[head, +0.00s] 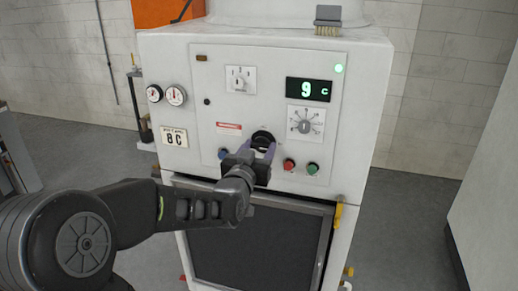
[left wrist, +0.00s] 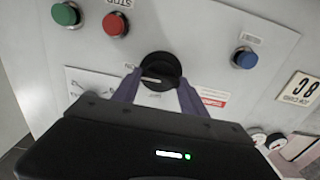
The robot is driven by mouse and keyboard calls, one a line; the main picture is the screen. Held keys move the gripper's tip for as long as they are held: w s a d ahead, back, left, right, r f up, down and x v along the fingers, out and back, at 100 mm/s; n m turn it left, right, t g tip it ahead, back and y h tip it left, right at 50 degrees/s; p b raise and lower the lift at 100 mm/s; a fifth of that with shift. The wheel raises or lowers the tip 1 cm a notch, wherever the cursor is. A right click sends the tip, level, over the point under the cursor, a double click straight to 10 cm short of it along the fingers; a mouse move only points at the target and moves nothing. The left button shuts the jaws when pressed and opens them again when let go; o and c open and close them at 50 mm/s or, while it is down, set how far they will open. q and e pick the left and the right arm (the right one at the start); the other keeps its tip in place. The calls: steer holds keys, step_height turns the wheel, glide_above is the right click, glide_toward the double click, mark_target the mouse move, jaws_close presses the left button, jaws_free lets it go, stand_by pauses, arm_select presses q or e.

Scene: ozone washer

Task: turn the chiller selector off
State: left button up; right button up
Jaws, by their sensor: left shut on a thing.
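The control panel (head: 208,110) is on the front of a white cabinet. A black rotary knob (head: 263,138), likely the chiller selector, is at its lower middle. It also shows in the left wrist view (left wrist: 160,70), with a pale pointer line lying roughly across the picture. My left gripper (head: 259,153) is at this knob, its purple fingers on either side of it and shut on it. In the left wrist view, the fingers (left wrist: 160,86) reach the knob's edges. The knob's label is too small to read. My right gripper is not in view.
Blue (left wrist: 244,58), red (head: 289,165) and green (head: 312,168) buttons flank the knob. Above are a small white selector (head: 240,80), a multi-position dial (head: 305,123) and a display (head: 308,90) reading 9 C. A dark door (head: 255,245) is below.

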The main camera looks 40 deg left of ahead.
arm_select(q)
steer(key=c, duration=0.4)
steer(key=n+b, duration=0.1)
steer(key=b, duration=0.1)
steer(key=shift+f+n+b, duration=0.15)
steer(key=shift+n+b, duration=0.15)
steer(key=n+b, duration=0.7)
steer(key=b, duration=0.2)
steer(key=shift+f+n, duration=0.1)
steer(key=shift+n, duration=0.3)
steer(key=n+b, duration=0.3)
steer(key=n, duration=0.1)
steer(key=shift+a+n+b, duration=0.1)
steer(key=shift+n+b, duration=0.2)
steer(key=shift+b, duration=0.05)
steer(key=n+b, duration=0.2)
steer(key=n, duration=0.2)
